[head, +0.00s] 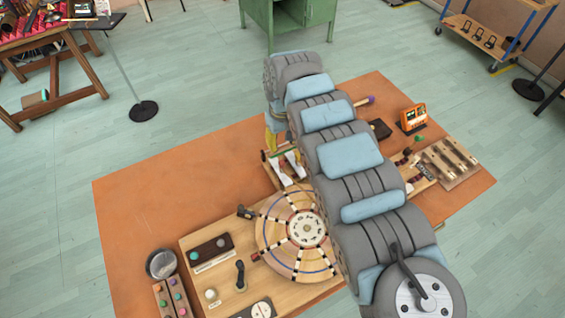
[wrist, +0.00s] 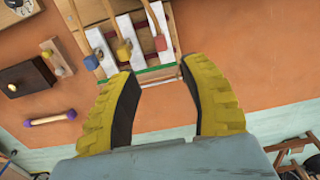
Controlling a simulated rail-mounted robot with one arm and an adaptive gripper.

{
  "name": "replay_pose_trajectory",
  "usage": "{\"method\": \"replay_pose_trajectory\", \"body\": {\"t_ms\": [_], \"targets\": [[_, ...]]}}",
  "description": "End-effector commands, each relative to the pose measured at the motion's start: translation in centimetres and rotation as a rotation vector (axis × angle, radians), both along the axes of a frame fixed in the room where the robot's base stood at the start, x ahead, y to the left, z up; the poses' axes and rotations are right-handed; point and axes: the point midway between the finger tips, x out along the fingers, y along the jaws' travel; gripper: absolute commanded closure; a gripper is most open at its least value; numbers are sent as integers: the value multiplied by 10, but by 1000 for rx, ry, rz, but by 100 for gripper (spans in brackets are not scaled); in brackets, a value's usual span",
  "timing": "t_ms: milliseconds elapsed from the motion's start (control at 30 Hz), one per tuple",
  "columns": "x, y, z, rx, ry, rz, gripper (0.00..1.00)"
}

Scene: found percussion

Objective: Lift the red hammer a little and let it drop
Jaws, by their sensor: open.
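In the wrist view, three small hammers lie over white bars in a wooden frame (wrist: 150,72). The red hammer (wrist: 160,43) is the rightmost, with a red head on a pale handle. Beside it are a yellowish hammer (wrist: 123,51) and a blue-headed one (wrist: 91,63) to the left. My gripper (wrist: 158,70) is open and empty, its yellow fingers apart below the hammers in the picture, with the red head seen between and beyond the tips. In the head view my gripper (head: 271,138) is partly hidden by my arm, above the white bars (head: 289,166); the red hammer is unclear there.
A purple-ended stick (wrist: 52,118) and a dark box (wrist: 25,77) lie left in the wrist view. In the head view, a round wheel board (head: 306,229) stands in front of the bars. The orange tabletop (head: 150,185) is clear at left.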

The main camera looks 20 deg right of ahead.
Motion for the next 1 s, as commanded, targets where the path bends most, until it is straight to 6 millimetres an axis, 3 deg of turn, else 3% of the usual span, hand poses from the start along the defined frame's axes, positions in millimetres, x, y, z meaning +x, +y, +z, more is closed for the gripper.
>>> {"method": "replay_pose_trajectory", "body": {"t_ms": [200, 500, 800, 1000], "targets": [[0, 3, -40, 4, 1, 2, 54], [0, 2, -86, 3, 0, 0, 54], [0, 1, -108, 1, -1, 1, 54], [0, 0, -111, 0, -1, 0, 54]]}}
